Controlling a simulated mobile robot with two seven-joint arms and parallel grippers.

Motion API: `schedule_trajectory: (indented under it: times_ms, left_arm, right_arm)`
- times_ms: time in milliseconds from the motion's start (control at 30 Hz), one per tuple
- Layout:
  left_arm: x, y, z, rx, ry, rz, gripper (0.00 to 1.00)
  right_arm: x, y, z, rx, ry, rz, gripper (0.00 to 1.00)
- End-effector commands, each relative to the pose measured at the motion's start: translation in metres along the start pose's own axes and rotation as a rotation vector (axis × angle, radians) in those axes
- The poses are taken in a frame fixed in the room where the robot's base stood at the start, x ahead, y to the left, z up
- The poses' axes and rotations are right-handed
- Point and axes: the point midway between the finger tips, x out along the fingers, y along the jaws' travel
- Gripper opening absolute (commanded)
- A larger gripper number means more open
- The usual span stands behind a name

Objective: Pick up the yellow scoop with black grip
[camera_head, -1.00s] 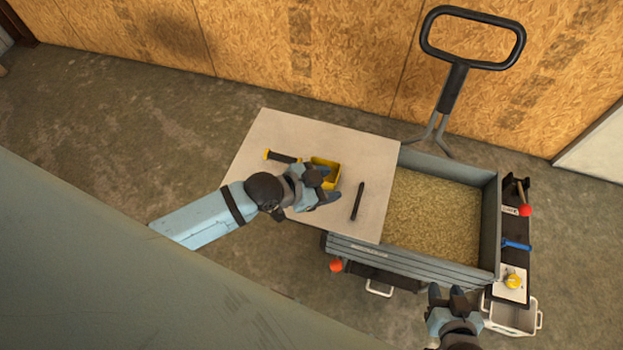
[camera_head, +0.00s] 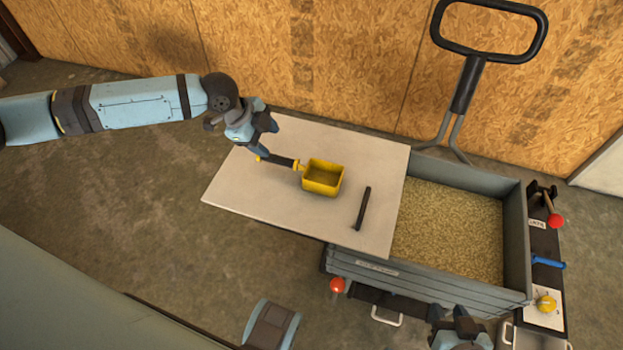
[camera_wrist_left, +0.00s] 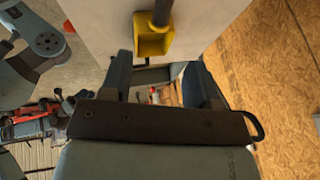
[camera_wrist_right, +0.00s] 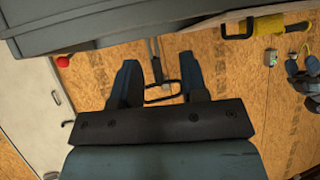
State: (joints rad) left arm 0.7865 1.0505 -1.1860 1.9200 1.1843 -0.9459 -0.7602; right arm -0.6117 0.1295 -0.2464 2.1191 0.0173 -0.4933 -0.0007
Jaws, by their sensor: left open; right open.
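The yellow scoop (camera_head: 322,178) lies on the pale board, its black grip (camera_head: 279,161) pointing left with a yellow end. In the left wrist view the scoop (camera_wrist_left: 153,45) shows at the top, beyond the fingers. My left gripper (camera_head: 265,138) is open and empty, just above and behind the grip's left end in the head view; I cannot tell the height between them. My right gripper (camera_head: 462,325) is open and empty at the bottom of the head view, in front of the cart. In the right wrist view the scoop (camera_wrist_right: 268,25) shows at the top right.
A grey cart (camera_head: 430,282) full of grain-like material stands to the right, with a tall black handle (camera_head: 462,88) behind. A red knob (camera_head: 556,221) sits at its right side.

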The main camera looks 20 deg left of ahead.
Motion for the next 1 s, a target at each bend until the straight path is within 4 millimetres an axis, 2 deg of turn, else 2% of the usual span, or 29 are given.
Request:
schedule_trajectory:
  times_ms: [100,300,567,800,1000]
  left_arm:
    - [0.026,0.001,-0.001,0.000,0.003,0.001,0.56]
    - [0.062,0.000,-0.001,0.000,0.003,-0.001,0.56]
    - [0.082,0.000,0.000,0.000,0.003,-0.001,0.56]
    - [0.117,0.000,0.004,0.000,0.003,-0.002,0.56]
    - [0.127,-0.001,0.004,0.000,0.002,-0.002,0.56]
  right_arm:
    - [0.001,0.000,0.000,-0.003,0.007,0.000,0.40]
    - [0.004,0.000,0.003,-0.008,0.011,0.000,0.40]
    - [0.005,-0.001,0.005,-0.011,0.011,0.000,0.40]
    - [0.007,-0.001,0.010,-0.014,0.014,-0.002,0.40]
    - [0.006,-0.001,0.005,-0.012,0.025,-0.005,0.40]
